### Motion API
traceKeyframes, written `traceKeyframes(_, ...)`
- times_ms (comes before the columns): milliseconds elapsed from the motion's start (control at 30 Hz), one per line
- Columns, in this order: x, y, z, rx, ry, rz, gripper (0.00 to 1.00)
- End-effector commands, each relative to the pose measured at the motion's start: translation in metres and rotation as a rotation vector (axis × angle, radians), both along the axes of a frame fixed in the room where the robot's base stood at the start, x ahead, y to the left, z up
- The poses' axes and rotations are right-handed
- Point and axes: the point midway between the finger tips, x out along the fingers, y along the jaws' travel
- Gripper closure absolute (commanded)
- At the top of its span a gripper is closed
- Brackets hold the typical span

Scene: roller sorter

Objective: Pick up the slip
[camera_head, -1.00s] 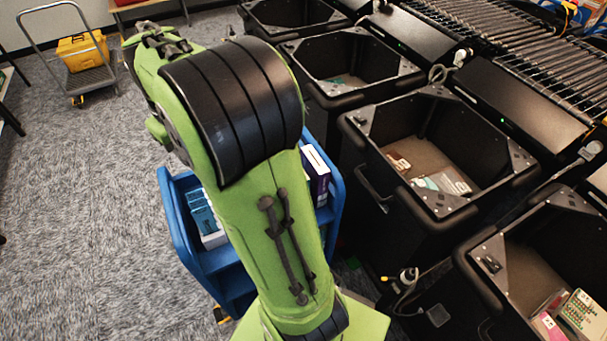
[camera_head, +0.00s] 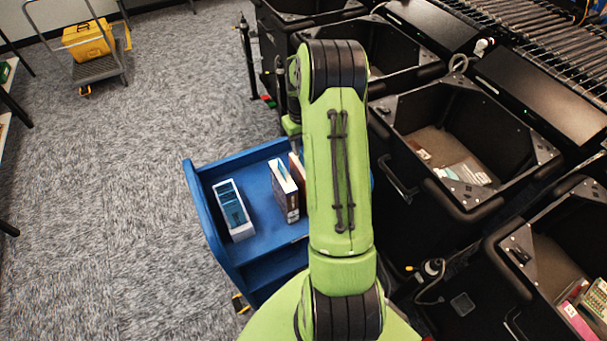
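No slip can be made out for certain. A narrow pale-blue strip (camera_head: 283,169) shows at the top of a white-edged book (camera_head: 285,195) standing on the blue cart (camera_head: 262,247); I cannot tell whether it is the slip. A brown book or panel stands just right of it, partly behind my arm. My gripper is not clearly seen. My green arm rises over the cart's right side, and its far part hangs down behind the elbow, towards the books. The fingers are hidden or too small to tell, and so is any hold.
A white box with blue contents (camera_head: 233,210) stands on the cart's left. Black bins (camera_head: 455,150) line the right side, some holding books. A thin black post (camera_head: 247,60) stands behind the cart. A hand trolley carries a yellow case (camera_head: 87,40). Carpet at left is clear.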

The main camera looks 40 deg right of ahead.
Motion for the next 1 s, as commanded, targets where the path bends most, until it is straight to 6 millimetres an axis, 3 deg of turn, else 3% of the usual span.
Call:
traceKeyframes(333,-0.002,0.0,-0.053,0.002,0.002,0.0,0.68)
traceKeyframes(600,-0.001,0.0,-0.059,-0.002,-0.002,0.0,0.68)
traceKeyframes(800,-0.001,0.0,-0.059,-0.002,-0.002,0.0,0.98)
traceKeyframes(1000,-0.001,0.0,-0.059,-0.002,-0.002,0.0,1.0)
